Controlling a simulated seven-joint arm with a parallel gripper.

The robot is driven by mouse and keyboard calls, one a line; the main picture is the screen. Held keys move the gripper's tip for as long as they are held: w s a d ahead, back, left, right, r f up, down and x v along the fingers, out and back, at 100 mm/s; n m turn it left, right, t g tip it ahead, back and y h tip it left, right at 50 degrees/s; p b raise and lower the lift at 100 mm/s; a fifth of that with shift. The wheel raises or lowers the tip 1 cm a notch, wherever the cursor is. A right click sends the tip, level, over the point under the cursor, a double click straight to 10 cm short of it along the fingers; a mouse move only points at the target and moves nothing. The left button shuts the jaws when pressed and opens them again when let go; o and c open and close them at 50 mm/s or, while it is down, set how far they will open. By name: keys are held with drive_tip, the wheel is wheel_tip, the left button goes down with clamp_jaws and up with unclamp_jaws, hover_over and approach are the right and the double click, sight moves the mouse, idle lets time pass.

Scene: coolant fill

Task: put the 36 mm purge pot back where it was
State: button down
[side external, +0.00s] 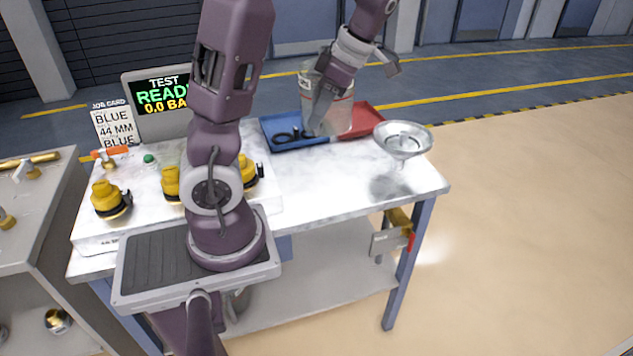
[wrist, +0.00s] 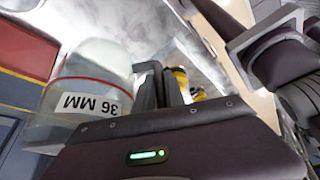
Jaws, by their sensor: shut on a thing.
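The 36 mm purge pot (side external: 341,116) is a clear, pale container with a red band. Its "36 MM" label shows upside down in the wrist view (wrist: 85,103). My gripper (side external: 325,95) is shut on the pot, with a finger across its near side in the side view. The pot appears over the place where the blue tray (side external: 273,128) and the red tray (side external: 371,121) meet. I cannot tell whether its base touches anything. Dark fingers (wrist: 155,85) show beside the pot's wall in the wrist view.
A dark ring-shaped item (side external: 290,136) lies in the blue tray. A clear funnel (side external: 403,140) stands near the bench's right end. Several yellow caps (side external: 106,198) sit at the left. A display (side external: 163,97) reads "TEST READY"; a job card (side external: 115,127) reads "BLUE 44 MM BLUE".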

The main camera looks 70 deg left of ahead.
drive_tip(key=shift+n+g, duration=0.3)
drive_tip(key=shift+n, duration=0.6)
drive_tip(key=f, duration=0.5)
drive_tip(key=d+f, duration=0.1)
drive_tip(key=f, duration=0.4)
drive_tip(key=s+f, duration=0.1)
drive_tip(key=f, duration=0.5)
drive_tip(key=shift+d, duration=0.4)
drive_tip(key=shift+s+f, duration=0.1)
drive_tip(key=c, duration=1.4)
unclamp_jaws()
